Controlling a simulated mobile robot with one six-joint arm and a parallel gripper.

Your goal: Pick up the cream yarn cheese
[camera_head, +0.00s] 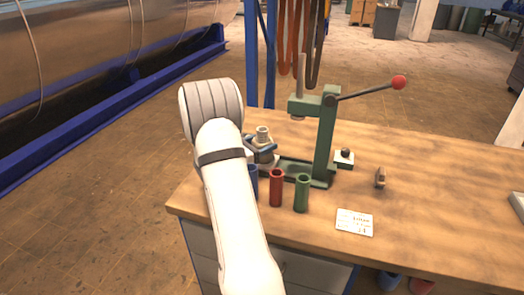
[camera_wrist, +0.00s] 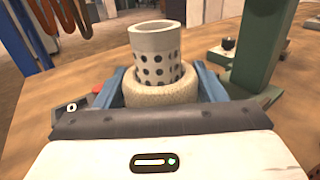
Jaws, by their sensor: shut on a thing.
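The cream yarn cheese (camera_wrist: 160,90) is a thick cream ring wound around a pale tube with dark holes, standing upright in the wrist view. My gripper (camera_wrist: 163,84) has a blue finger on each side of it and is shut on it. My palm hides its lower front, so I cannot tell whether it touches the table. In the head view the cream yarn cheese (camera_head: 263,134) shows small between the blue fingers of my gripper (camera_head: 262,146), left of the green press. My white arm covers part of the bench there.
A green press (camera_head: 326,140) with a red-knobbed lever stands close right of my gripper. Blue, red (camera_head: 276,188) and green (camera_head: 302,192) tubes stand in front. A white card (camera_head: 354,222), a small block (camera_head: 344,159) and a brown piece (camera_head: 380,177) lie rightward. The bench's right side is mostly clear.

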